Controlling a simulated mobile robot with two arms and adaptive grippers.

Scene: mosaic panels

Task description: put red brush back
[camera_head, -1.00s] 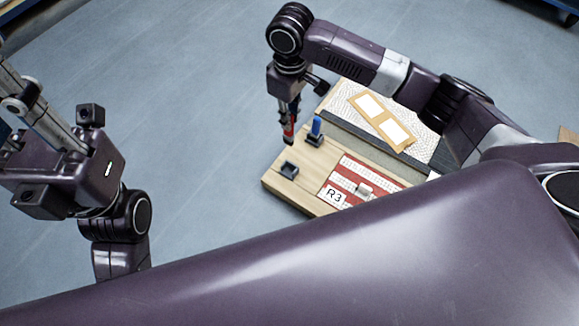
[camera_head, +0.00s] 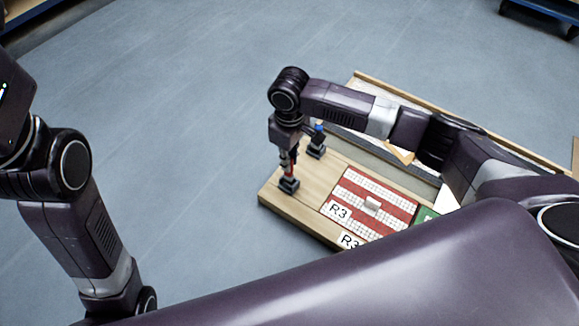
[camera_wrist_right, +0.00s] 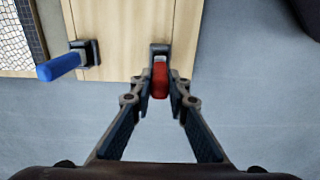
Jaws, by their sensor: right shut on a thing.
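The red brush (camera_wrist_right: 160,80) is between the closed fingers of my right gripper (camera_wrist_right: 159,86) in the right wrist view. Its far end meets the dark square holder (camera_wrist_right: 159,48); how deep it sits is hidden. In the head view, my right gripper (camera_head: 288,160) points down with the red brush (camera_head: 289,171) directly above the holder (camera_head: 289,186), at the left end of the wooden bench. The brush looks about upright. My left arm is at the left edge of the head view, its fingers out of frame.
The blue brush (camera_wrist_right: 58,68) stands in a second holder (camera_wrist_right: 88,53) close beside the red one. The wooden bench (camera_head: 318,185) carries red and white mosaic panels (camera_head: 383,190) marked R3. Grey floor (camera_head: 190,130) lies open to its left.

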